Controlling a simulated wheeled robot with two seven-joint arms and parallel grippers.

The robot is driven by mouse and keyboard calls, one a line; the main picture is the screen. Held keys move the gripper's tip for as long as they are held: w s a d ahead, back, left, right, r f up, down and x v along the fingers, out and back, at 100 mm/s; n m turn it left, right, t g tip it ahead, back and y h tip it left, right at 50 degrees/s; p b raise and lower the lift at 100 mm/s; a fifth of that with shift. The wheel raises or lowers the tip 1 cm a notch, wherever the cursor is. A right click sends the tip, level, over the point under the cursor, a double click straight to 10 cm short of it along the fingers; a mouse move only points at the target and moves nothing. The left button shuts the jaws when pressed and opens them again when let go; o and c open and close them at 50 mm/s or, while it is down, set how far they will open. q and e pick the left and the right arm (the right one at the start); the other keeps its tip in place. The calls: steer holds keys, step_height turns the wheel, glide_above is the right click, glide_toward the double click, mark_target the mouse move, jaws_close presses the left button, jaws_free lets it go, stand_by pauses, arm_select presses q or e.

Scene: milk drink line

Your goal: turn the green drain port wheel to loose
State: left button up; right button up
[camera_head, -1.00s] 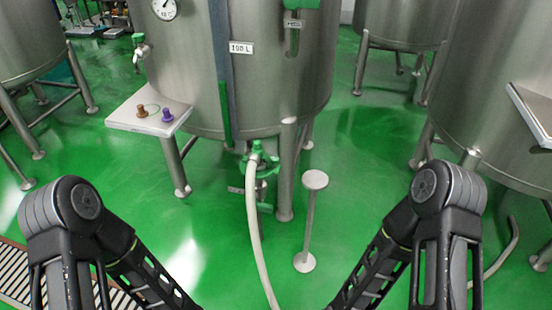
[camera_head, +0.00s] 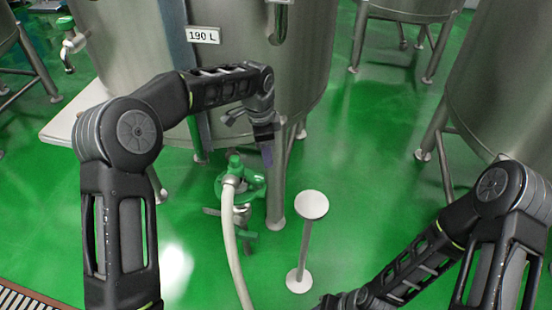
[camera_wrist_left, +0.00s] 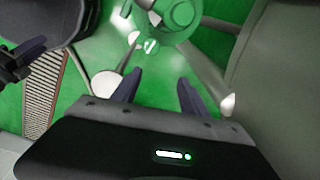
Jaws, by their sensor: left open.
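The green drain port wheel (camera_head: 252,184) sits low under the middle steel tank, around a valve outlet with a pale hose (camera_head: 230,240) attached. My left gripper (camera_head: 266,155) hangs in front of the tank, above and slightly right of the wheel, apart from it, with its fingers pointing down. In the left wrist view, the two dark fingers (camera_wrist_left: 158,88) are spread with nothing between them. The wheel (camera_wrist_left: 180,14) shows beyond the fingertips at the top of that view. My right arm reaches in at the lower right, but its gripper is out of frame.
The middle tank (camera_head: 130,45) carries a 190 L label (camera_head: 203,35). A tank leg (camera_head: 276,205) stands right of the wheel. A stand with a round white top (camera_head: 312,205) is in front of it. More tanks stand at the right. Green floor is clear between them.

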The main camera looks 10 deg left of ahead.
mark_target(260, 177)
arm_select(q)
steer(key=s, duration=0.1)
steer(key=a+m, duration=0.1)
steer(key=s+g, duration=0.1)
steer(key=shift+s+a+r+m+y, duration=0.15)
steer(key=shift+s+a+m+y, duration=0.1)
steer(key=shift+s+m+y, duration=0.1)
steer(key=shift+w, duration=0.1)
steer(key=shift+f, duration=0.25)
step_height(260, 177, down, 8)
steer(key=shift+r, duration=0.2)
jaws_close()
stand_by(0.4)
